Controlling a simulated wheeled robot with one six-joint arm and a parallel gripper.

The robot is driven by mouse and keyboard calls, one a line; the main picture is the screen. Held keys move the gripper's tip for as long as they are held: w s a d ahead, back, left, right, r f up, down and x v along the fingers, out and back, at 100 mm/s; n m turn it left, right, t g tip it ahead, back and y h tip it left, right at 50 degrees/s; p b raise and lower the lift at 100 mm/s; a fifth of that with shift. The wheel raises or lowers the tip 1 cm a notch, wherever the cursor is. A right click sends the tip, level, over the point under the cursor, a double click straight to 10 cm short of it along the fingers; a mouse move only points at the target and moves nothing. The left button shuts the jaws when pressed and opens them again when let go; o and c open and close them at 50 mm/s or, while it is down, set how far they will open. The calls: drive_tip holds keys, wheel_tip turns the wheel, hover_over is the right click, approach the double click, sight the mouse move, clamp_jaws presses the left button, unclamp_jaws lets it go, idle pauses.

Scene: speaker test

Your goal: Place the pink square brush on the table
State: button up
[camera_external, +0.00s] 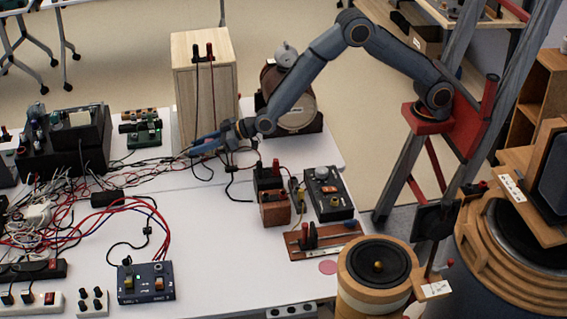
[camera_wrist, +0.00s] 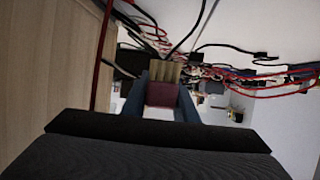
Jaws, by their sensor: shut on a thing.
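My gripper (camera_wrist: 163,98) is shut on a small block with a dark pink body and a tan, ridged far end, which looks like the pink square brush (camera_wrist: 164,94). The brush sits between the two blue-grey fingers in the wrist view. In the external view my gripper (camera_external: 208,146) reaches left over the white table (camera_external: 215,255), in front of the tall wooden box. The brush cannot be made out there. I cannot tell whether the brush touches the table or the cables.
A tall wooden box (camera_external: 204,95) stands close behind my gripper, also along the left in the wrist view (camera_wrist: 45,70). Tangled cables (camera_external: 75,190) cover the table's left. A switch box (camera_external: 146,282) stands at the front. The front middle of the table is clear.

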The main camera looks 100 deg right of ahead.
sight(203, 175)
drive_tip(key=shift+f+p, duration=0.55)
drive_tip(key=shift+f, duration=4.25)
drive_tip(key=shift+f, duration=0.15)
drive_tip(key=o, duration=1.1)
drive_tip(key=shift+o, duration=0.2)
